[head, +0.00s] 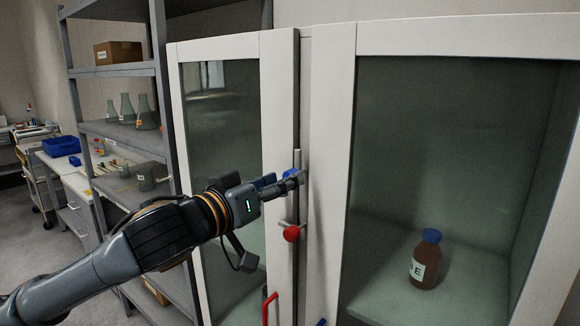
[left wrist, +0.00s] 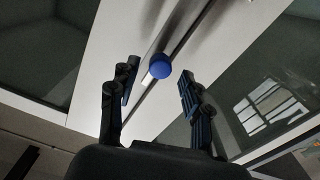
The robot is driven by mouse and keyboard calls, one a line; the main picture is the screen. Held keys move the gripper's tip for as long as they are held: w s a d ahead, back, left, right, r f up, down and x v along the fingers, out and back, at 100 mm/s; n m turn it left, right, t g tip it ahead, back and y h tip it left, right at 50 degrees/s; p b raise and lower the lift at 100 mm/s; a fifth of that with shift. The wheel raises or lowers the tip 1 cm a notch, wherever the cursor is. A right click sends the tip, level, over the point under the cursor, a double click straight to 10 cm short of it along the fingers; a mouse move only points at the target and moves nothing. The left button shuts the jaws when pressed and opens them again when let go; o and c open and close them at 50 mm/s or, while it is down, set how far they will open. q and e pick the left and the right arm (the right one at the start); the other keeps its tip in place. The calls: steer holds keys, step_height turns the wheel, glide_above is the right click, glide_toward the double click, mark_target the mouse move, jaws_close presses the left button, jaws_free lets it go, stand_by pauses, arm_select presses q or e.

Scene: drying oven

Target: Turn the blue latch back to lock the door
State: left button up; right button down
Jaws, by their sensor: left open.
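The blue latch knob (head: 291,173) is on the seam between the two white-framed glass doors, the left door (head: 277,100) and the right door (head: 335,130). Both doors look shut. My left gripper (head: 284,183) is at the knob, with its fingers partly covering it. In the left wrist view the blue knob (left wrist: 160,66) shows between the fingertips of the open left gripper (left wrist: 156,82), with a gap on each side. I cannot tell whether either finger touches it. My right gripper is not in view.
A red knob (head: 291,233) sits just below on the same seam. A red handle (head: 268,309) is lower on the left door. A brown bottle (head: 425,260) with a blue cap stands inside the right side. Grey shelving (head: 112,70) with glassware is at the left.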

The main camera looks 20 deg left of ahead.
mark_target(294, 167)
arm_select(q)
steer(key=shift+p+x, duration=0.3)
steer(key=shift+x, duration=1.35)
jaws_close()
